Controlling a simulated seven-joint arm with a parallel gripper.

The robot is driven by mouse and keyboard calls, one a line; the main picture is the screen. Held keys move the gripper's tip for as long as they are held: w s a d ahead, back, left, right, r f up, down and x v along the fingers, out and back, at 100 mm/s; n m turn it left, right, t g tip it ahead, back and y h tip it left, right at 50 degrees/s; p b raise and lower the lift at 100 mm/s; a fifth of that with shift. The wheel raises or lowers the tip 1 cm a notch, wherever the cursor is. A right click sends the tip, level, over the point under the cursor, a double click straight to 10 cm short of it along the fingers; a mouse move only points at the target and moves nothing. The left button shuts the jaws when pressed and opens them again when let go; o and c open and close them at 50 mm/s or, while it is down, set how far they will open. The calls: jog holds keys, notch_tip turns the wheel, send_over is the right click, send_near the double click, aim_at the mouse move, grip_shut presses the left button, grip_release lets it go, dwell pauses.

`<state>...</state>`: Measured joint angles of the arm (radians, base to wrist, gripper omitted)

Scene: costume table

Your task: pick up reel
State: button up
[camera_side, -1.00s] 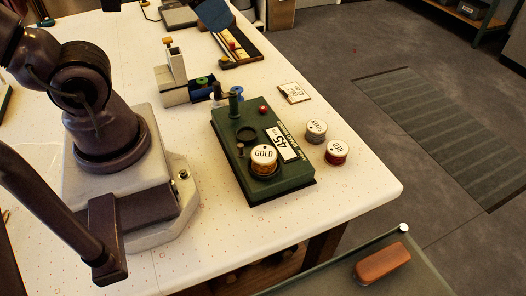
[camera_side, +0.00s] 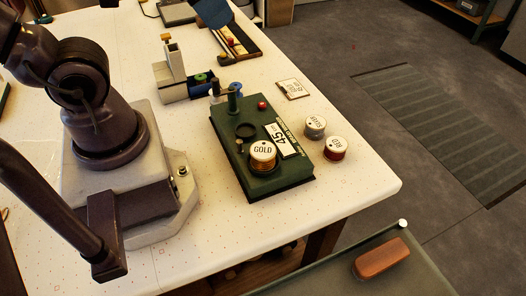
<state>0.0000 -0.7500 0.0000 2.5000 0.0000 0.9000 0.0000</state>
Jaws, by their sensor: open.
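A reel of gold thread (camera_side: 262,164) with a white round top marked GOLD stands upright on the near end of a dark green box-shaped device (camera_side: 286,172). A grey reel (camera_side: 315,131) with a white top, its label hard to read, stands on the white table to the right of the device. A red reel (camera_side: 335,153) with a white top marked RED stands just in front of the grey one.
A white card marked 45 (camera_side: 281,141), a dark ring (camera_side: 246,130) and a small red knob (camera_side: 262,105) are on the device. A labelled tag (camera_side: 293,88) lies behind the reels. The white table (camera_side: 350,192) is clear near its right corner.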

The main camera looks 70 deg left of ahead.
jog(key=shift+o, duration=0.7)
jog(key=shift+d, duration=0.1)
jog(key=d+f+m+g+y, duration=0.3)
jog(key=d+f+m+g, duration=0.3)
jog(key=d+f+m, duration=0.45)
jog(key=m+t+y, duration=0.5)
jog(key=m+y, duration=0.4)
jog(key=m, duration=0.3)
send_near(263, 153)
jog(key=x, duration=1)
jog(key=c, duration=1)
